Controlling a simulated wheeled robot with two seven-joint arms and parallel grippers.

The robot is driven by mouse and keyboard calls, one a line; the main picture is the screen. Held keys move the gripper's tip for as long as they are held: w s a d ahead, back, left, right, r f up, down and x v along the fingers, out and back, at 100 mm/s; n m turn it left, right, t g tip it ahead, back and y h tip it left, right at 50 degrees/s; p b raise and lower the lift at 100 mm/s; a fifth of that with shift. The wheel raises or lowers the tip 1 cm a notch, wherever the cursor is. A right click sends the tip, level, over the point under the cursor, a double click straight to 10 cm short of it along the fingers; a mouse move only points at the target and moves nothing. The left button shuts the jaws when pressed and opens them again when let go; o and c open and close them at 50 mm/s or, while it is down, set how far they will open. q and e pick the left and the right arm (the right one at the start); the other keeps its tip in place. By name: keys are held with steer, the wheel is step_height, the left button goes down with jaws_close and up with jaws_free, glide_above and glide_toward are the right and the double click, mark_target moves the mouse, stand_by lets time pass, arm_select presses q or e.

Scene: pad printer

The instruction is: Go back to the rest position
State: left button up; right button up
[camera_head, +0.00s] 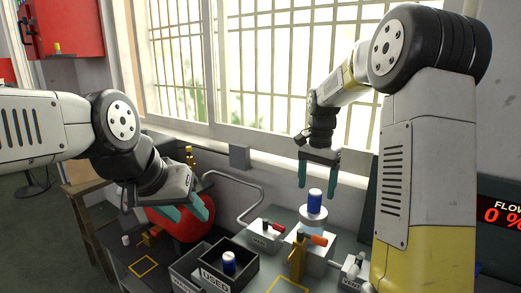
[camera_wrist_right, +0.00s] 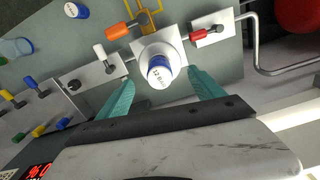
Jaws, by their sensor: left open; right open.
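In the right wrist view the open fingers (camera_wrist_right: 163,90) lie either side of that blue-capped piece (camera_wrist_right: 160,72) in the picture, with no visible contact. My left gripper (camera_head: 190,212) is open and empty, in front of a red tank (camera_head: 183,225) on the left.
A dark bin labelled USED (camera_head: 247,272) holds a blue-capped piece (camera_head: 229,263). Valves with red (camera_head: 272,227), orange (camera_head: 318,240) and white handles surround the fixture. A bent pipe (camera_head: 250,186) runs behind.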

step_height(320, 180, up, 4)
steer(key=shift+f, duration=0.25)
steer(key=shift+s+r+n+t, duration=0.3)
steer(key=shift+s+r+n, duration=0.1)
steer(key=shift+s+r, duration=0.6)
steer(key=s+a+r+n+t+y, duration=0.2)
steer(key=s+n+t, duration=0.3)
steer(key=s, duration=1.7)
steer(key=n, duration=0.3)
steer(key=shift+t, duration=0.3)
steer(key=shift+s+a, duration=0.1)
